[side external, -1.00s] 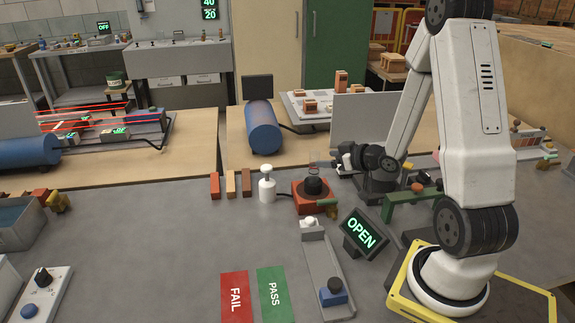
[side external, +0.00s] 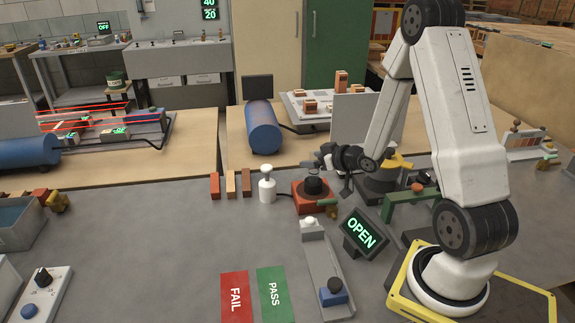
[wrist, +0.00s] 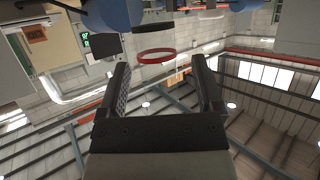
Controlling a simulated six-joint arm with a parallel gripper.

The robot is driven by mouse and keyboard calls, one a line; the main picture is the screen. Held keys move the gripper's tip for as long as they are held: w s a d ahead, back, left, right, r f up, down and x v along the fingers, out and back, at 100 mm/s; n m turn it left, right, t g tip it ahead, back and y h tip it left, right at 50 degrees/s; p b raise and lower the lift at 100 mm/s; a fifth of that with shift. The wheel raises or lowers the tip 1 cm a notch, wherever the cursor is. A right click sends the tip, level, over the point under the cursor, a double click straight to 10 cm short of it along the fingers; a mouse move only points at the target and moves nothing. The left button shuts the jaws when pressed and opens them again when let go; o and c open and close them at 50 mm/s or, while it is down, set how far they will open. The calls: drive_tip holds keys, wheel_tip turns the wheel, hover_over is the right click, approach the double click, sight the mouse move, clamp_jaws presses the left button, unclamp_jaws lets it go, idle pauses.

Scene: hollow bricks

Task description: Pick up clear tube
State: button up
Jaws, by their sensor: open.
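I cannot clearly make out a clear tube in either view. In the wrist view a thin red ring (wrist: 156,51) shows just beyond the fingertips, with a dark band behind it; whether these belong to a clear tube I cannot tell. My gripper (wrist: 160,63) is open, with nothing visible gripped between its two dark fingers. In the side view my gripper (side external: 327,160) is low over the bench, just right of and above a red block device (side external: 311,203) with a black round top (side external: 313,185).
A white bottle (side external: 267,186) stands left of the red device. Several small upright blocks (side external: 231,184) are farther left. A green bridge-like stand (side external: 405,202) is right, and the OPEN sign (side external: 361,232) is in front. The grey bench is clear at centre left.

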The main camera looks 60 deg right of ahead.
clamp_jaws()
drive_tip(key=shift+r, duration=0.2)
idle(0.3)
drive_tip(key=shift+r, duration=4.85)
